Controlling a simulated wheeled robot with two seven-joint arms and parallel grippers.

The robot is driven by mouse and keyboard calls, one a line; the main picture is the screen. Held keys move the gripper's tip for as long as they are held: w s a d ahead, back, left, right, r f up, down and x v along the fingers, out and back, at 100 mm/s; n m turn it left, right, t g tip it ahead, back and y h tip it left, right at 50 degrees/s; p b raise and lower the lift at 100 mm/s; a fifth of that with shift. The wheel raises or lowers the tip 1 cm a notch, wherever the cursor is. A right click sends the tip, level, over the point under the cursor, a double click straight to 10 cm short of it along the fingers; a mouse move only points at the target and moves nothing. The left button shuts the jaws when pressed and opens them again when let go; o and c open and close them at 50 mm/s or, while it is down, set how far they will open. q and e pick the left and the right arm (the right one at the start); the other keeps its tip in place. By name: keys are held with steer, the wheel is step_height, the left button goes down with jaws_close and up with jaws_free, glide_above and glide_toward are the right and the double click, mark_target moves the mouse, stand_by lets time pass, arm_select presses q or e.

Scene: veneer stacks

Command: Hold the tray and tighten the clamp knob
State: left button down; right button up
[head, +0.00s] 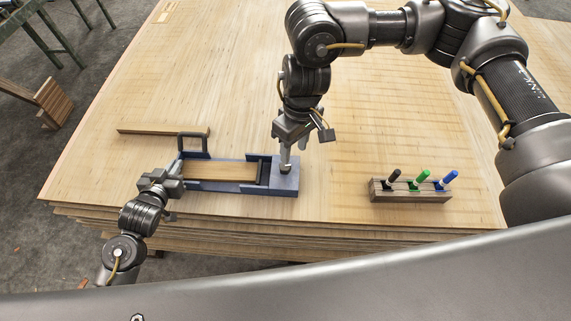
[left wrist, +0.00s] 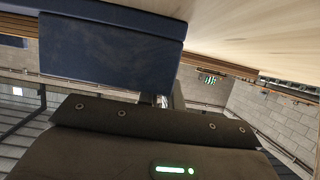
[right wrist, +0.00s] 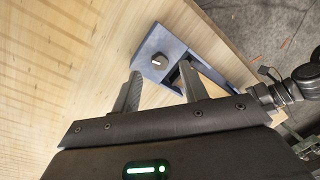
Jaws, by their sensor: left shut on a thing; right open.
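The blue tray (head: 230,188) lies on the veneer stack with a wooden piece (head: 220,172) in it. A dark bar (head: 263,170) crosses near its right end. My left gripper (head: 174,184) is shut on the tray's left end; the tray's blue side (left wrist: 110,50) fills much of the left wrist view. The dark clamp knob (right wrist: 158,62) with a pale mark sits on the tray's right-end block. My right gripper (head: 286,158) points down over that block and hides most of the knob in the head view. In the right wrist view the open fingers (right wrist: 158,78) stand either side of the knob.
A wooden holder (head: 410,190) with black, green and blue markers stands at the right. The veneer between tray and holder is clear. The stack's front edge is close to the tray.

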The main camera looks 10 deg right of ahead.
mark_target(287, 166)
steer(key=shift+w+a+f+m+y, duration=0.3)
steer(key=shift+f+m, duration=1.25)
steer(key=shift+m, duration=2.15)
steer(key=shift+w+a+f+m+y, duration=0.1)
steer(key=shift+a+f+m+y, duration=0.25)
steer(key=shift+f+m, duration=2.3)
steer(key=shift+w+a+f+m+y, duration=0.2)
steer(key=shift+f+m+y, duration=0.3)
steer(key=shift+m, duration=4.25)
steer(key=c, duration=0.7)
steer(key=shift+o, duration=0.2)
steer(key=shift+s+m+t, duration=0.1)
steer(key=shift+m+t, duration=0.5)
steer(key=shift+m, duration=1.1)
